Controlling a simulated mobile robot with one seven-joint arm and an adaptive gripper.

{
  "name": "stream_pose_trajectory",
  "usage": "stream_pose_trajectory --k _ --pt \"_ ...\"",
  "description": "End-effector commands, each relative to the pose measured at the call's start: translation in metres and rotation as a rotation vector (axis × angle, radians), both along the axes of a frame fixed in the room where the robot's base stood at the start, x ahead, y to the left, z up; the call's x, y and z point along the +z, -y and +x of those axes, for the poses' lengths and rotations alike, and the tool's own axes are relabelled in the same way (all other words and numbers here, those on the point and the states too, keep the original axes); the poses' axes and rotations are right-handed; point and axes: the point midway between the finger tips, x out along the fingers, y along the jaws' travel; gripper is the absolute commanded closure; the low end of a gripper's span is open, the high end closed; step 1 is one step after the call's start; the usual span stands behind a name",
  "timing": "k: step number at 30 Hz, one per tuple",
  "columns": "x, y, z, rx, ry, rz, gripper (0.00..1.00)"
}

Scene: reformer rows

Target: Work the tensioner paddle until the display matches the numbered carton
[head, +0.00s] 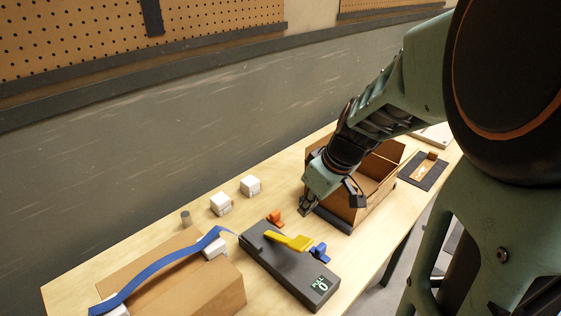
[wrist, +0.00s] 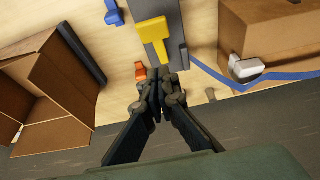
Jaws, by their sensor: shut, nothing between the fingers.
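The tensioner is a dark grey box (head: 281,266) on the table, with a yellow paddle (head: 290,241) lying across its top. Its small display (head: 320,285) near the front end appears to read 0, with tiny unreadable lettering beside it. In the wrist view the yellow paddle (wrist: 153,38) lies just beyond my fingertips. My gripper (head: 306,208) is shut and empty, above the table behind the tensioner; its fingers (wrist: 161,82) also show in the wrist view. A closed carton (head: 215,288) with a blue strap (head: 160,262) stands left of the tensioner. I see no number on any carton.
An orange piece (head: 275,217) and a blue piece (head: 319,252) flank the tensioner. An open carton (head: 345,208) stands at right, close to my gripper. Two white blocks (head: 250,186) and a grey cylinder (head: 185,217) sit behind. A dark tray (head: 423,171) lies farther right.

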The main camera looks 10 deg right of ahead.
Motion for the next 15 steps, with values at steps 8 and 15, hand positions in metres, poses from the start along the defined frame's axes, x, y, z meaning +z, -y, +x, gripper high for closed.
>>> stream_pose_trajectory --k 8,15 --pt "-0.064 -0.014 0.017 0.003 -0.004 0.0 1.0" --pt "-0.098 -0.01 0.014 -0.001 0.0 -0.001 1.0"
